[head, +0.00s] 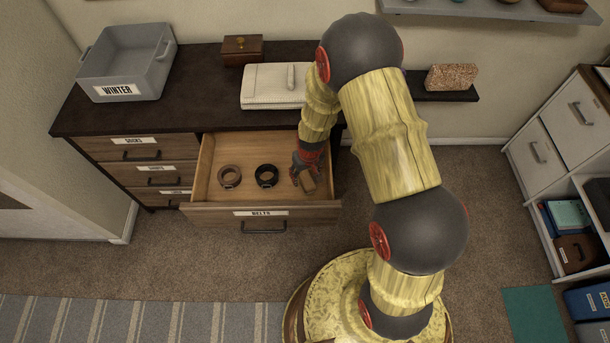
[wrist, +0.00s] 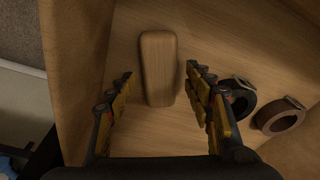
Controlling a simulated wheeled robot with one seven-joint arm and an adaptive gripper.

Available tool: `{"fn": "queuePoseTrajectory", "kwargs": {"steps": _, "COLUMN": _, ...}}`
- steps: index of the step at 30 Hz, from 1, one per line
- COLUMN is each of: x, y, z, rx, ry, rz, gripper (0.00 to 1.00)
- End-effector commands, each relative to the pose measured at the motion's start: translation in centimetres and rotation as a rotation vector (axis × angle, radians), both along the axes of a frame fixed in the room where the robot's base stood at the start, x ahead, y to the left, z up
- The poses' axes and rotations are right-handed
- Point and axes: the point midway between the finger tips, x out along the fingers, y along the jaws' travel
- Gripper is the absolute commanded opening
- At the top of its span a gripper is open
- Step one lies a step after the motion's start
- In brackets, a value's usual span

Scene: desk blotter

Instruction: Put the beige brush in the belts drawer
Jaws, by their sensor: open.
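The beige brush (wrist: 158,68) lies on the floor of the open belts drawer (head: 262,212), at its right end. In the head view the brush (head: 308,182) shows just below my gripper (head: 304,172). In the wrist view my gripper (wrist: 158,85) is open, with one finger on each side of the brush and a visible gap to both. The brush looks like a smooth wooden block. Its underside is hidden.
A brown rolled belt (head: 230,176) and a black rolled belt (head: 266,176) lie in the drawer left of the brush.

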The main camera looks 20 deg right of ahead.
Motion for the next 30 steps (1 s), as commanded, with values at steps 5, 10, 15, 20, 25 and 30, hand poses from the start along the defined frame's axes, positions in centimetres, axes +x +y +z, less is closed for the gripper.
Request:
{"fn": "queuePoseTrajectory", "kwargs": {"steps": 5, "x": -0.5, "y": -0.1, "z": 4.4, "rx": 0.000, "ry": -0.004, "rz": 0.000, "gripper": 0.52}}
{"fn": "queuePoseTrajectory", "kwargs": {"steps": 10, "x": -1.0, "y": -0.1, "z": 7.4, "rx": 0.000, "ry": -0.003, "rz": 0.000, "gripper": 0.52}}
{"fn": "queuePoseTrajectory", "kwargs": {"steps": 15, "x": -1.3, "y": -0.1, "z": 9.1, "rx": 0.000, "ry": -0.001, "rz": 0.000, "gripper": 0.52}}
{"fn": "queuePoseTrajectory", "kwargs": {"steps": 20, "x": -1.2, "y": -0.1, "z": 11.0, "rx": 0.000, "ry": -0.011, "rz": -0.001, "gripper": 0.52}}
{"fn": "queuePoseTrajectory", "kwargs": {"steps": 25, "x": -1.1, "y": 0.0, "z": 18.2, "rx": 0.004, "ry": -0.064, "rz": -0.009, "gripper": 0.52}}
{"fn": "queuePoseTrajectory", "kwargs": {"steps": 30, "x": -3.3, "y": 0.2, "z": 27.9, "rx": 0.008, "ry": -0.131, "rz": -0.022, "gripper": 0.52}}
